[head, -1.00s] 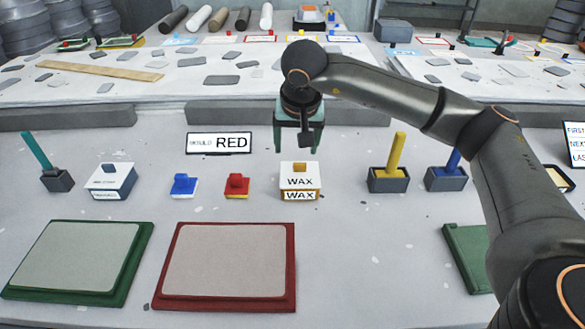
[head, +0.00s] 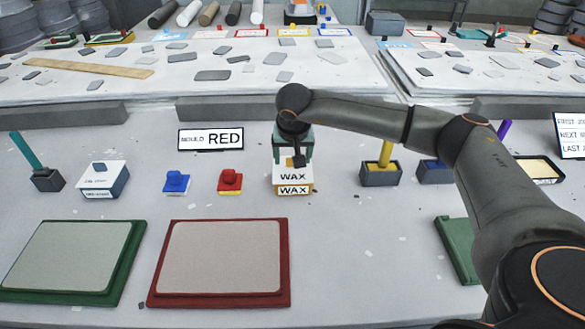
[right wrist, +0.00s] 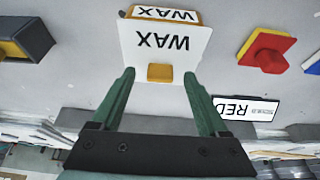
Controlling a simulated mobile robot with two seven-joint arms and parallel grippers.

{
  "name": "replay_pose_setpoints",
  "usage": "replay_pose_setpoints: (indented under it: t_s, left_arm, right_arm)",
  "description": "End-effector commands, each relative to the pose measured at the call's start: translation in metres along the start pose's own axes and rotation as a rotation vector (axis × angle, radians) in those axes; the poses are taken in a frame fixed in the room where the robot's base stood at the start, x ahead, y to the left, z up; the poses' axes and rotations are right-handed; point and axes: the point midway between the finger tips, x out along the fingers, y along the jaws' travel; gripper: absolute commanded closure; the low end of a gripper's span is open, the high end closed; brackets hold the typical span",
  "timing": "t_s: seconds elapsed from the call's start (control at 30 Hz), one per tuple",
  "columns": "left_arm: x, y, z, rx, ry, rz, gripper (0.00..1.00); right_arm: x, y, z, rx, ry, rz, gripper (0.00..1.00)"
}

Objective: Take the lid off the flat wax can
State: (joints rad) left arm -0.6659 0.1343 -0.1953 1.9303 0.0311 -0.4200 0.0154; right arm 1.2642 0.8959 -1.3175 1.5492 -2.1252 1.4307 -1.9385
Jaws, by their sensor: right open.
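The flat wax can (head: 293,191) stands on the bench, marked WAX, with a yellowish band below its lid. The white lid (head: 292,177), also marked WAX, is on the can. In the right wrist view the lid (right wrist: 160,42) has a small tan knob (right wrist: 160,73) near its edge. My right gripper (right wrist: 158,76) is open and empty, its green fingers apart on either side of the knob. In the head view the right gripper (head: 292,155) is just above and behind the lid, hiding the knob there. I cannot tell whether the fingers touch the lid. My left gripper is not in view.
A red block (head: 231,180) and a blue block (head: 177,182) stand left of the can. A yellow-handled tool in a grey holder (head: 381,178) stands right of it. The MOULD RED sign (head: 211,139) is behind. Red (head: 219,300) and green (head: 128,262) moulds lie in front.

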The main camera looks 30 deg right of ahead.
Motion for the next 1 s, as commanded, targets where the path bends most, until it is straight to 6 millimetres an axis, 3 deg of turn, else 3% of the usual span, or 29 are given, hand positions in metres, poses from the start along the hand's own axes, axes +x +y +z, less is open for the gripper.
replay_pose_setpoints:
  t_s: [0.33, 1.0]
  left_arm:
    - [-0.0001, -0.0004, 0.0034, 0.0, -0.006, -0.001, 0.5]
    - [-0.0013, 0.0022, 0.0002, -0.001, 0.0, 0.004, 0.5]
  right_arm:
    - [0.0097, 0.0001, 0.0, -0.001, 0.001, 0.0, 0.24]
    - [0.0092, 0.0003, -0.0001, 0.0, 0.001, 0.0, 0.99]
